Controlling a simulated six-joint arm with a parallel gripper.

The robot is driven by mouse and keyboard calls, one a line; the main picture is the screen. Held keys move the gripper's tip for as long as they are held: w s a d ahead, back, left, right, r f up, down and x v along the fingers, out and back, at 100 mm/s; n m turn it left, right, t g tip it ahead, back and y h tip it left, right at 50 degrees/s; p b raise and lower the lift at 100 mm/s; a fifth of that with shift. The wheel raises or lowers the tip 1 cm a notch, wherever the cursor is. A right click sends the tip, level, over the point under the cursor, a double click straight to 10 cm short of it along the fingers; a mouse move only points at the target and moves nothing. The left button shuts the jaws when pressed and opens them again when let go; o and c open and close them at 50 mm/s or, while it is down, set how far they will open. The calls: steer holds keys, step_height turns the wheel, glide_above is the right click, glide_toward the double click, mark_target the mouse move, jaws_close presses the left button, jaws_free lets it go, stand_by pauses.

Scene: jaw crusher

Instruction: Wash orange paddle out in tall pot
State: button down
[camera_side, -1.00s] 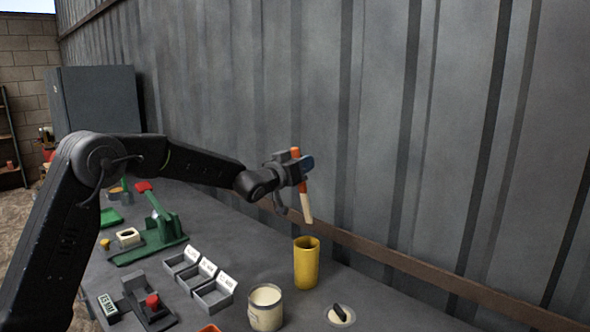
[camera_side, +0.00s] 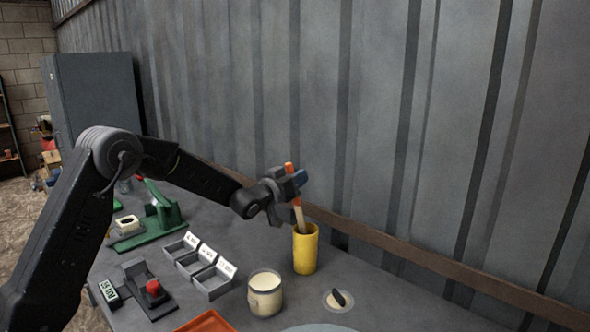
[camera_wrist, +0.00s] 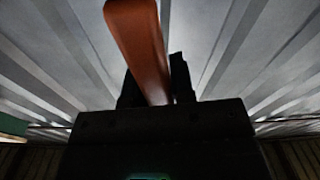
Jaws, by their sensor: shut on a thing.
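The orange paddle (camera_side: 298,214) has an orange handle and a pale, cream-coloured lower part. My gripper (camera_side: 290,186) is shut on its handle and holds it nearly upright, slightly tilted. The tall yellow pot (camera_side: 306,252) stands on the bench directly below. The paddle's lower end reaches the pot's mouth and its tip is hidden behind the rim, so I cannot tell how deep it is. In the wrist view the orange handle (camera_wrist: 138,40) sticks up between the dark jaws; the pot is not seen there.
A cream-filled pot (camera_side: 265,294) stands front left of the yellow pot. A round dish with a dark piece (camera_side: 339,299) lies to its right. Grey bins (camera_side: 214,282), a red-button box (camera_side: 151,292) and a green press (camera_side: 160,218) are left. The corrugated wall (camera_side: 400,130) rises behind.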

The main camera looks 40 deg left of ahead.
mark_target(295, 204)
steer(key=shift+w+d+f, duration=0.1)
steer(key=shift+d+f, duration=0.1)
steer(key=shift+f, duration=0.9)
steer(key=shift+w+d+f, duration=0.15)
steer(key=shift+d+f, duration=0.05)
steer(key=shift+f, duration=0.9)
steer(key=shift+w+d+f, duration=0.1)
steer(key=shift+d+f, duration=0.1)
steer(key=shift+f, duration=0.9)
